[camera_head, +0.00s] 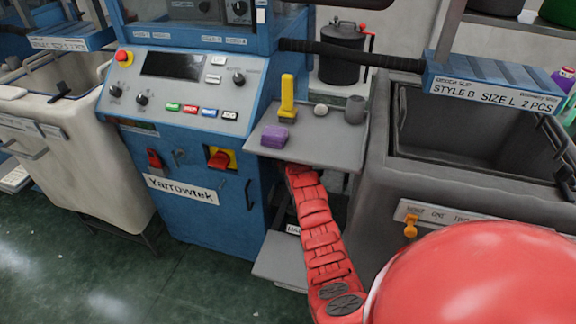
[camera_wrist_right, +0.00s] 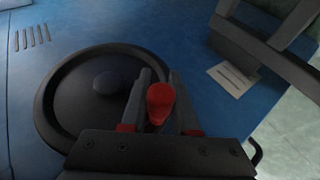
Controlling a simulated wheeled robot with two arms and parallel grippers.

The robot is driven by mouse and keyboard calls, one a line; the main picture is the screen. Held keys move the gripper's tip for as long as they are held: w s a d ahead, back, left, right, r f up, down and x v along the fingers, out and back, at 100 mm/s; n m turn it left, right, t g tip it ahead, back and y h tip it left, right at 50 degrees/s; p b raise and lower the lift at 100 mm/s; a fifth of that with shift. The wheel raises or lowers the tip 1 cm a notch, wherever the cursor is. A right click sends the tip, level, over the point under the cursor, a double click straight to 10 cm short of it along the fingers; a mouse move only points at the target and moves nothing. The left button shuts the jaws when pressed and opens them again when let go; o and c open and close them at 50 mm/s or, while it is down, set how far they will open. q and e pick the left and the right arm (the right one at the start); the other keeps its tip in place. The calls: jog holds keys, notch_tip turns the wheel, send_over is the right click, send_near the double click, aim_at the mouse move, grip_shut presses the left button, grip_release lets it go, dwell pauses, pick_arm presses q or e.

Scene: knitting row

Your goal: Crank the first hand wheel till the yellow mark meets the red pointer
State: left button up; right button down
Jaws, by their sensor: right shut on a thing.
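In the right wrist view a black round hand wheel (camera_wrist_right: 65,125) sits on a blue machine panel. A red crank handle (camera_wrist_right: 161,98) points up between the fingers of my right gripper (camera_wrist_right: 156,103), which is shut on it. A dark rounded hub shows in the middle of the wheel. I cannot make out the yellow mark or the red pointer. In the head view my red right arm reaches under the grey shelf, and its gripper and the wheel are hidden there. My left gripper is not in view.
The grey shelf (camera_head: 330,150) holds a yellow tool (camera_head: 287,100), a purple block (camera_head: 274,138) and a grey cup (camera_head: 355,110). The blue machine (camera_head: 225,205) stands to the left. A grey bin (camera_head: 385,185) stands to the right. Green floor is clear at lower left.

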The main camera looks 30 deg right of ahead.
jog(key=shift+s+a+r+g+y+b, duration=0.15)
jog(key=shift+a+r+b, duration=0.1)
jog(key=shift+r, duration=0.15)
jog(key=shift+s+a+r+g+y+b, duration=0.1)
jog(key=shift+a+r+g+y+b, duration=0.05)
jog(key=shift+r+b, duration=0.15)
jog(key=shift+a, duration=0.15)
dwell(0.4)
jog(key=c, duration=0.9)
grip_release()
jog(key=shift+o, duration=1.1)
jog(key=shift+s+a+r, duration=0.1)
jog(key=shift+s+r, duration=0.05)
jog(key=shift+r, duration=0.15)
